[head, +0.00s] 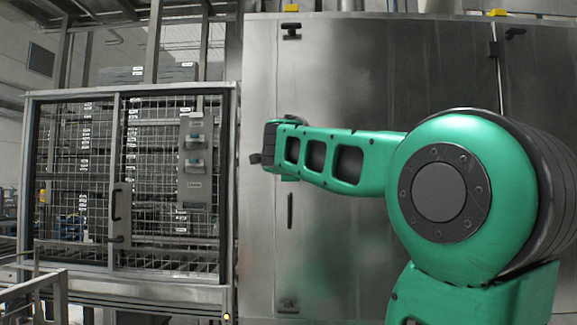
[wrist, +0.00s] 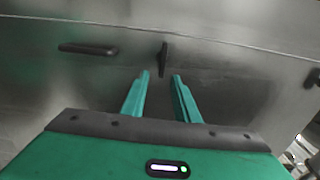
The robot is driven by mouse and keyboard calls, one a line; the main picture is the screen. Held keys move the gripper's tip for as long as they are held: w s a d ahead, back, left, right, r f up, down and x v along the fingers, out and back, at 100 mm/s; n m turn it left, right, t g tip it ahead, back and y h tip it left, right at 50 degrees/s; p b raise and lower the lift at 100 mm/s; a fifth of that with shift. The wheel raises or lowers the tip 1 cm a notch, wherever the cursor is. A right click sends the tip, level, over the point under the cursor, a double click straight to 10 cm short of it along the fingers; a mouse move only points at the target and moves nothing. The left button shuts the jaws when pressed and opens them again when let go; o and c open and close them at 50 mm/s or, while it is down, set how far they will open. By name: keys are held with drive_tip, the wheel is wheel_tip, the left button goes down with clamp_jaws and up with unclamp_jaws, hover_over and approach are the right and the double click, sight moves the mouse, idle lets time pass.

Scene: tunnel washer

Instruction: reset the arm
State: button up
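My green arm reaches across the right half of the head view, in front of the steel washer panels (head: 335,75). My gripper shows in the wrist view (wrist: 160,82), with two green fingers spread apart and nothing between them. In the head view the arm's end is beside the left steel door, and the fingers cannot be made out there. A dark latch (wrist: 163,59) on the steel surface lies beyond the fingertips in the wrist view. A dark handle (wrist: 88,48) is to its left.
A wire mesh cage (head: 75,190) with a control box (head: 196,160) and a black door handle (head: 117,205) stands at the left. A metal rail (head: 40,286) is at the lower left. A slim vertical handle (head: 290,210) is on the steel door below my arm.

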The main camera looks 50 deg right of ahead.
drive_tip(key=shift+s+a, duration=0.15)
drive_tip(key=shift+a, duration=0.05)
idle(0.5)
drive_tip(key=s+a+f+n+g+y, duration=0.2)
drive_tip(key=s+a+f+n+y, duration=0.15)
drive_tip(key=f, duration=0.75)
drive_tip(key=s+a+f+n+g+y, duration=0.15)
drive_tip(key=f+n, duration=0.25)
drive_tip(key=f, duration=0.6)
drive_tip(key=s+a+f+n+g+y, duration=0.2)
drive_tip(key=s+a+f+n+y, duration=0.15)
drive_tip(key=f, duration=0.75)
drive_tip(key=s+a+f+n+g+y, duration=0.2)
drive_tip(key=s+a+f+n+g, duration=0.1)
drive_tip(key=s+a+f+n, duration=0.2)
drive_tip(key=s+a+f+n+g+y, duration=0.3)
drive_tip(key=s+a+f+n, duration=0.2)
drive_tip(key=s+a+f, duration=0.5)
drive_tip(key=s+f, duration=0.4)
drive_tip(key=s, duration=0.1)
drive_tip(key=shift+s+n, duration=0.3)
drive_tip(key=shift+f, duration=0.1)
